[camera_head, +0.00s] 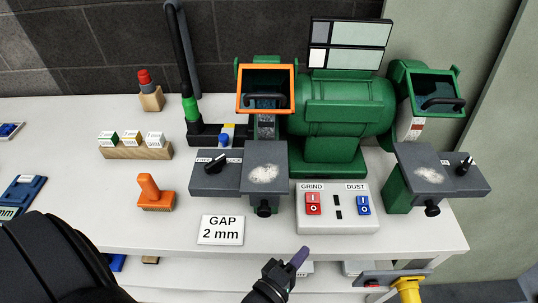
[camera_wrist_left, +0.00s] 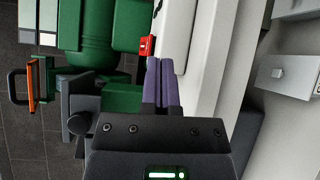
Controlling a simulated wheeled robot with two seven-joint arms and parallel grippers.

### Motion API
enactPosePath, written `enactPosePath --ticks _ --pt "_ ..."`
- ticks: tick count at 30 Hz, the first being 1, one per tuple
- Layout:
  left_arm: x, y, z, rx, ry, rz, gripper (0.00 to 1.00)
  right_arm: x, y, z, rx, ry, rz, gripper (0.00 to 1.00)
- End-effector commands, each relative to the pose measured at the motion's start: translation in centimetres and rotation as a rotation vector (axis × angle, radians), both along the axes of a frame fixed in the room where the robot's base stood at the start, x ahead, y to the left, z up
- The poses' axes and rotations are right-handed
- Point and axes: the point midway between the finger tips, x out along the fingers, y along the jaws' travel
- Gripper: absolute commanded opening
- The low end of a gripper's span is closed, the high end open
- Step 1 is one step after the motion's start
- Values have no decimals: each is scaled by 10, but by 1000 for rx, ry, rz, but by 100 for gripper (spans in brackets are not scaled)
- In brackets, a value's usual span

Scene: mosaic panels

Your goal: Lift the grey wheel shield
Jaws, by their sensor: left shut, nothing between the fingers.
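The green bench grinder (camera_head: 340,105) stands at the back of the bench. Its left shield (camera_head: 266,72) has an orange frame and dark handle; a grey wheel (camera_head: 266,127) shows below it. The right shield (camera_head: 462,92) has a green frame and dark handle. In the left wrist view the orange-framed shield (camera_wrist_left: 31,85) appears edge-on at the far left. My left gripper (camera_head: 300,257), with purple fingers, is shut and empty in front of the switch box, well apart from both shields. Its fingers also show in the wrist view (camera_wrist_left: 164,80). My right gripper is out of view.
Grey tool rests (camera_head: 226,182) (camera_head: 428,160) jut out before the wheels. The switch box (camera_head: 337,222) sits between them. A black hose (camera_head: 183,65) rises left of the grinder.

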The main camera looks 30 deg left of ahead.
Motion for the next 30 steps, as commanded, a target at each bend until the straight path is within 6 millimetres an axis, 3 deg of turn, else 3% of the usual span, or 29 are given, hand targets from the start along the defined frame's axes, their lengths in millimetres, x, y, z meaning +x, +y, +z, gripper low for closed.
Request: enactPosePath --ticks 3,6,10,13,16,30 --pt "4 16 50 -467 -268 119 0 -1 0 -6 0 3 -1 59" --pt "-8 38 87 -879 -531 161 0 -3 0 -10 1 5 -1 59" --pt "-28 58 110 -1194 -771 145 0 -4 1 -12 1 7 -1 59" --pt "-30 64 117 -1259 -827 135 0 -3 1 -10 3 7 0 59" --pt "-21 70 127 -1260 -830 132 0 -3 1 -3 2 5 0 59" --pt "50 112 189 -1255 -828 130 0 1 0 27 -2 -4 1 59"
